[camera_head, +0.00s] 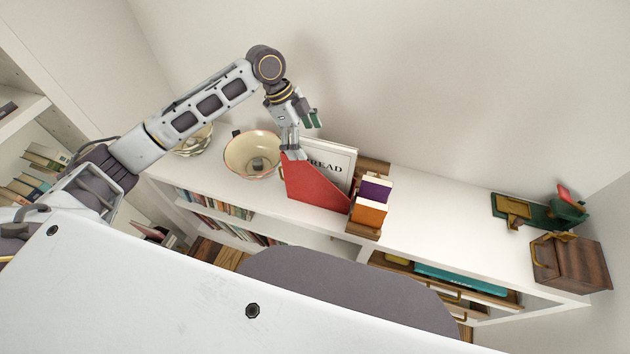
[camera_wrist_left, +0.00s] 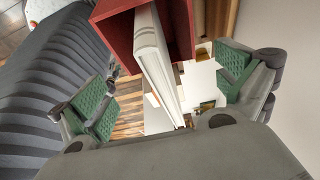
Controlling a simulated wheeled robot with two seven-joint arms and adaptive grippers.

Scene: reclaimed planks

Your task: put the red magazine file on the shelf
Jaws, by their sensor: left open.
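The red magazine file (camera_head: 316,188) stands on the white top of a low bookcase, beside a cream bowl. A white book marked "READ" (camera_head: 330,158) shows at its back; the left wrist view shows a white book (camera_wrist_left: 152,50) inside the red file (camera_wrist_left: 120,32). My left gripper (camera_head: 302,136) is open just above the file's upper left corner. In the left wrist view its green-padded fingers (camera_wrist_left: 165,82) are spread wide, with the file ahead between them. Contact cannot be told. My right gripper is not in view.
The cream bowl (camera_head: 252,153) stands just left of the file, a wooden holder with purple and orange boxes (camera_head: 370,203) just right. A wooden box (camera_head: 570,262) is at far right. The white top (camera_head: 440,220) between is clear. Shelves with books (camera_head: 22,185) stand at far left.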

